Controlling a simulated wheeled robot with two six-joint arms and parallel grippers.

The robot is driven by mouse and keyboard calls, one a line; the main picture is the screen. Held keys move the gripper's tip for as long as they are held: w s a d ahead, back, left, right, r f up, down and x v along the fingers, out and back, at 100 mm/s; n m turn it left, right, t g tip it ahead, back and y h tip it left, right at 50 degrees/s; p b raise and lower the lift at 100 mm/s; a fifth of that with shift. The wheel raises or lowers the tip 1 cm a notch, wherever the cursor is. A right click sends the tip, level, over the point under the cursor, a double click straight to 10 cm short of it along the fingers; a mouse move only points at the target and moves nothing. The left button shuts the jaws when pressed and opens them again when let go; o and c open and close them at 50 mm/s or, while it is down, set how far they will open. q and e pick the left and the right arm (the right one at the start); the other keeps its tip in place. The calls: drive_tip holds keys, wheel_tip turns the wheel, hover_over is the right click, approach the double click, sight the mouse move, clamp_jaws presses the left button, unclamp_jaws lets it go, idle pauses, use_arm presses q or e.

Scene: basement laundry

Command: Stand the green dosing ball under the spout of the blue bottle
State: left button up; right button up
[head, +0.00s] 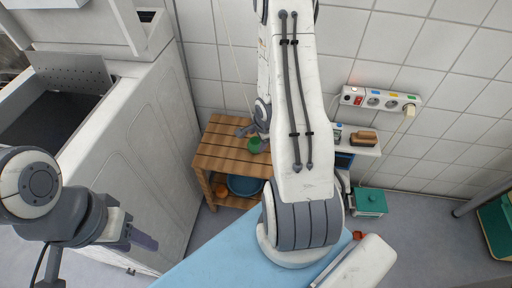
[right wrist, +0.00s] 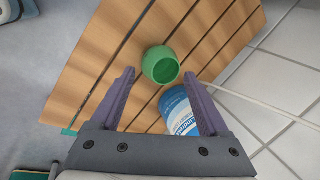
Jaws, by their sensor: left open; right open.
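The green dosing ball (head: 255,145) is on the slatted wooden bench. In the right wrist view the ball (right wrist: 158,58) shows its round opening, turned towards the lower right of the picture; I cannot tell whether it stands level. The blue bottle (right wrist: 179,110), with a white label, is partly hidden behind a finger of my right gripper; I cannot see its spout. My right gripper (right wrist: 159,76) is open and empty, its fingertips on either side of the ball in the picture, not closed on it. My left gripper (head: 140,238) is open and empty, away from the bench.
The wooden bench (head: 215,149) stands against the tiled wall, with a blue basin (head: 244,186) on its lower shelf. A white machine (head: 135,130) is to its left. A power strip (head: 380,99) is on the wall. A small shelf with a brush (head: 363,138) is to the right.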

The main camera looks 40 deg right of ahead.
sight(255, 142)
drive_tip(key=b+x, duration=0.3)
drive_tip(key=x, duration=0.2)
drive_tip(key=shift+w+f, duration=0.2)
drive_tip(key=shift+f, duration=0.15)
drive_tip(key=shift+r, duration=0.1)
drive_tip(key=c, duration=1.1)
drive_tip(key=shift+c, duration=0.2)
drive_tip(key=shift+r, duration=0.15)
